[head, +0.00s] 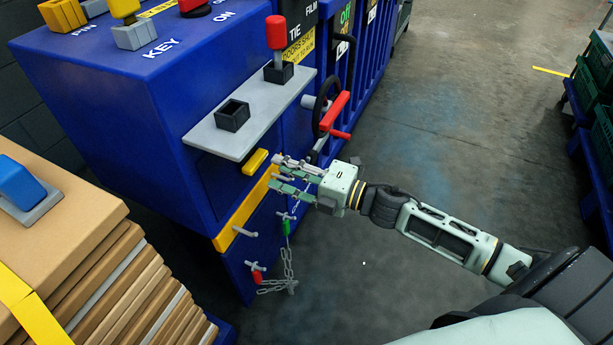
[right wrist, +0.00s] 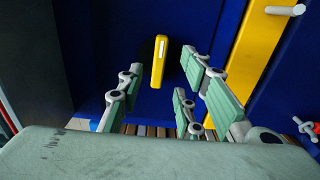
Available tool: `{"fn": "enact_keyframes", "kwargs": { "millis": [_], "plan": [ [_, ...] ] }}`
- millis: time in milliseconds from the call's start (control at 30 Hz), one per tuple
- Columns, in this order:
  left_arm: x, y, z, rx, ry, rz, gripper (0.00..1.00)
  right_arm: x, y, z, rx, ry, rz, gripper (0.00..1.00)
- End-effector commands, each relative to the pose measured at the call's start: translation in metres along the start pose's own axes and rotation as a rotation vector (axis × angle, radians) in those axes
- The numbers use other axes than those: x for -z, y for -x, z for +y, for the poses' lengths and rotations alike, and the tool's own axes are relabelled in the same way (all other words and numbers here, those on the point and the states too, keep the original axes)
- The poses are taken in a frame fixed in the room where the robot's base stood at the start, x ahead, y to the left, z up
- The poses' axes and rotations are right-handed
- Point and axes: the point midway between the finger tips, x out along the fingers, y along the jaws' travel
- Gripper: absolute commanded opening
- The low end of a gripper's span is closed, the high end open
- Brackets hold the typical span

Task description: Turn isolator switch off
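The isolator switch is a yellow handle (head: 255,162) on the blue machine's side (head: 215,190), below the grey shelf. In the right wrist view the yellow handle (right wrist: 158,62) stands nearly upright on a dark round base. My right gripper (head: 279,174) is just to the right of the handle in the head view. In the right wrist view the right gripper (right wrist: 157,85) is open, with its green-padded fingers spread to either side of the handle's line. I see no finger touching the handle. My left gripper is not in view.
A grey shelf (head: 265,112) with a red-knobbed lever (head: 277,45) juts out above. A yellow strip (head: 242,215), a chain (head: 288,265) and a red-handled wheel (head: 335,112) are close by. Stacked cardboard (head: 100,290) stands at left.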

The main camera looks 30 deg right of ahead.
Motion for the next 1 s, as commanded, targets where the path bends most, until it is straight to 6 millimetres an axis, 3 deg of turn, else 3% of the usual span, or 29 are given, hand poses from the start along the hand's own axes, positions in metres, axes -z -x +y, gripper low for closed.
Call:
{"fn": "enact_keyframes", "kwargs": {
  "millis": [200,400,1000],
  "plan": [
    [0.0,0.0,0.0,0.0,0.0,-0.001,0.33,0.001,0.039,-0.001,0.003,-0.001,0.0,0.33],
    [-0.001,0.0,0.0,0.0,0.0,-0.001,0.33,0.001,0.058,-0.001,0.001,-0.001,0.001,0.33],
    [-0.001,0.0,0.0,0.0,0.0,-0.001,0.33,0.0,0.064,0.0,0.0,0.001,0.001,0.33]
  ]
}}
